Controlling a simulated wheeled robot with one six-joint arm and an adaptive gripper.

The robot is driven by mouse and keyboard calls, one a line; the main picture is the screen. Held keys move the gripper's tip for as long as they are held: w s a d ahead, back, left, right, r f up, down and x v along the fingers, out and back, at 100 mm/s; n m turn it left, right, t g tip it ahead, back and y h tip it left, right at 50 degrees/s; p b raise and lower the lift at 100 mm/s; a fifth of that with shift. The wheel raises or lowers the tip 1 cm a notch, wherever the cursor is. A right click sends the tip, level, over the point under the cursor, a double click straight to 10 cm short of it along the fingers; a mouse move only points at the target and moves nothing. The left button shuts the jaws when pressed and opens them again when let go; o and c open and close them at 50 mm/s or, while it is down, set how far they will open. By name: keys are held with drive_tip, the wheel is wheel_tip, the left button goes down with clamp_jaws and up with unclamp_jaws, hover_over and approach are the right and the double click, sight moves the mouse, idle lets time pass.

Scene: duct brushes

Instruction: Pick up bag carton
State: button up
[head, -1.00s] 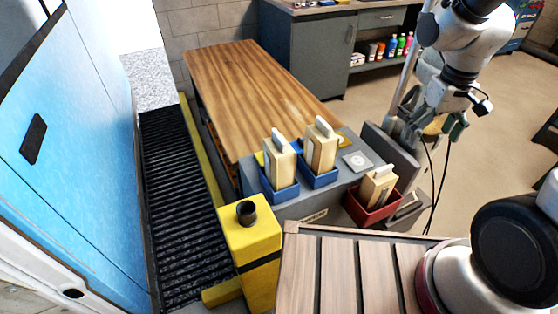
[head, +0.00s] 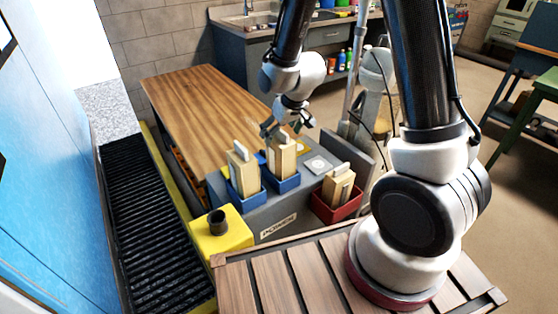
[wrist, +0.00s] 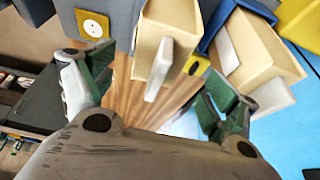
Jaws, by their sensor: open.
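Three beige cartons with pale upright tabs stand on a grey unit. In the head view one (head: 243,170) is in the left blue tray (head: 247,193), one (head: 282,162) in the middle blue tray (head: 283,186), and one (head: 338,187) in a red tray (head: 336,213). I cannot tell which is the bag carton. My gripper (head: 287,125) is above the middle carton. In the wrist view its green-padded fingers are apart (wrist: 155,95), with the middle carton (wrist: 167,35) beyond the gap. The left carton (wrist: 252,50) shows beyond the right finger. Contact cannot be seen.
A long wooden table (head: 200,100) lies behind the trays. A yellow block with a dark cup (head: 217,222) stands at the front left, beside a black ribbed conveyor (head: 150,225). A slatted wooden surface (head: 285,275) is in front. A grey panel (head: 350,150) stands right of the trays.

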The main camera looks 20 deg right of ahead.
sight(279, 137)
drive_tip(key=x, duration=0.4)
drive_tip(key=shift+w+d+f, duration=0.15)
drive_tip(key=shift+f, duration=0.25)
drive_tip(key=shift+c, duration=0.3)
drive_tip(key=c, duration=1.4)
drive_tip(key=shift+r, duration=0.1)
wheel_tip(279, 137, up, 17)
